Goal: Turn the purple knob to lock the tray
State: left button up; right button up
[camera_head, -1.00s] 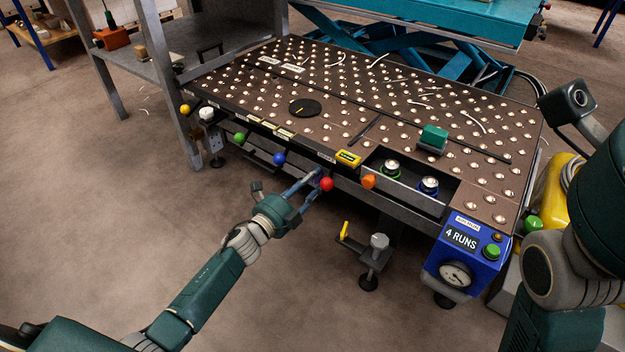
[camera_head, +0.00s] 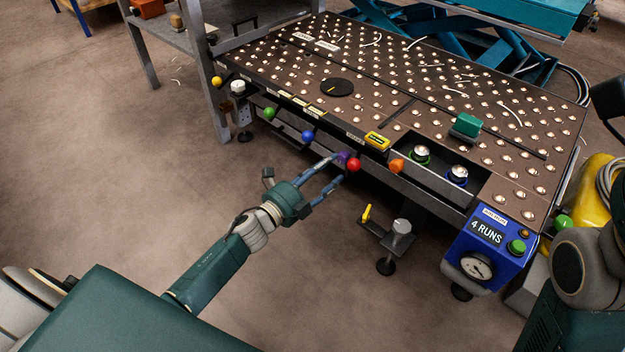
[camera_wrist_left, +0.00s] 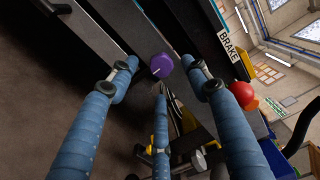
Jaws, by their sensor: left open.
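The purple knob (camera_head: 343,157) is on the front edge of the ball-studded table (camera_head: 300,72), just left of a red knob (camera_head: 354,165). In the left wrist view the purple knob (camera_wrist_left: 161,65) has a pale line on its face and lies between the spread blue fingers. My left gripper (camera_head: 338,169) is open, with its fingertips close to the purple knob; I cannot tell if any finger touches it. The red knob (camera_wrist_left: 243,95) lies outside the fingers in the wrist view, near a BRAKE label (camera_wrist_left: 229,46). My right gripper is out of view.
Blue (camera_head: 308,136), green (camera_head: 269,113) and orange (camera_head: 397,165) knobs line the same edge. A recess right of them holds two ringed round pieces. A yellow-handled clamp (camera_head: 366,213) stands below. A blue control box (camera_head: 487,247) reads 4 RUNS. The floor at left is clear.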

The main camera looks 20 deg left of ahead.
pick_arm(q)
jog(key=v, duration=0.7)
jog(key=shift+s+r, duration=0.1)
jog(key=shift+r, duration=0.05)
